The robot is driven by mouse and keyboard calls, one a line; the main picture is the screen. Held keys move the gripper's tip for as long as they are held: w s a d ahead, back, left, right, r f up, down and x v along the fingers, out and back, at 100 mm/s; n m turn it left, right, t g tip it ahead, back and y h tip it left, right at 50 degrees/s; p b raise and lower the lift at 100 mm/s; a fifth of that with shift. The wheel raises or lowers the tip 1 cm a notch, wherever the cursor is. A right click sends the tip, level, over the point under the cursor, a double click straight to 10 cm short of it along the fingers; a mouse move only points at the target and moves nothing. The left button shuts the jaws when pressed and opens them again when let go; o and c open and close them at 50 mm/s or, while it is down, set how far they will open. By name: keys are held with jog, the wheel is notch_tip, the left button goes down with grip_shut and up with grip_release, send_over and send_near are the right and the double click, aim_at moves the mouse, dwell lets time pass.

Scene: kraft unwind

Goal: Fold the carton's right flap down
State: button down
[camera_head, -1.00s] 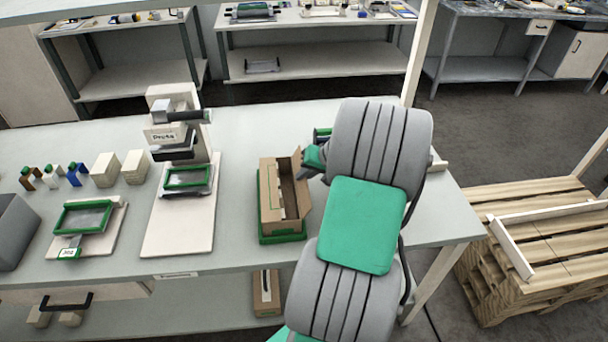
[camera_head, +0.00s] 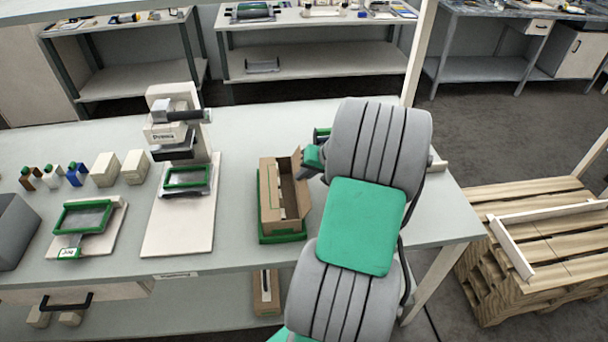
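The open brown carton (camera_head: 270,205) sits on a green tray (camera_head: 283,238) on the workbench. Its right flap (camera_head: 300,185) stands up, leaning outward a little at the right side. Its left side shows a folded or narrow cardboard panel, and the inside is partly visible. My gripper (camera_head: 312,160), with green and dark parts, is at the upper right of the carton, close to the flap's far end. My grey and green arm covers most of it. Contact with the flap and the finger opening cannot be made out.
A press (camera_head: 178,135) on a pale base stands left of the carton. A green-framed plate (camera_head: 85,217), small bottles and cream blocks (camera_head: 105,169) lie farther left. A wooden pallet stack (camera_head: 540,245) stands right of the bench. Bench surface between press and carton is clear.

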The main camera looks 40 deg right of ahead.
jog(key=shift+w+a+b, duration=0.1)
jog(key=shift+b, duration=0.2)
jog(key=a+g+h+b, duration=0.1)
jog(key=b, duration=0.1)
jog(key=w+n+g+h+b, duration=0.1)
jog(key=h+b, duration=0.1)
jog(key=shift+a+r+g+h, duration=0.15)
jog(key=shift+a+g+h, duration=0.15)
jog(key=shift+a+g, duration=0.1)
jog(key=shift+w+a+f+n+g+h+p, duration=0.3)
jog(key=shift+a+n+g+h+p, duration=0.45)
jog(key=shift+h, duration=0.95)
jog(key=shift+w+a+f+n+g+h+p, duration=0.1)
jog(key=shift+w+a+f+g+h+p, duration=0.25)
jog(key=shift+g+h, duration=1.1)
jog(key=shift+w+a+f+n+g+h+p, duration=0.15)
jog(key=shift+w+a+n+g+h+p, duration=0.45)
jog(key=shift+h, duration=1.35)
jog(key=shift+s+d+g, duration=0.15)
jog(key=shift+d+g, duration=0.05)
jog(key=shift+g, duration=0.1)
jog(key=c, duration=2.1)
grip_release()
jog(key=o, duration=0.5)
jog(key=shift+c, duration=0.2)
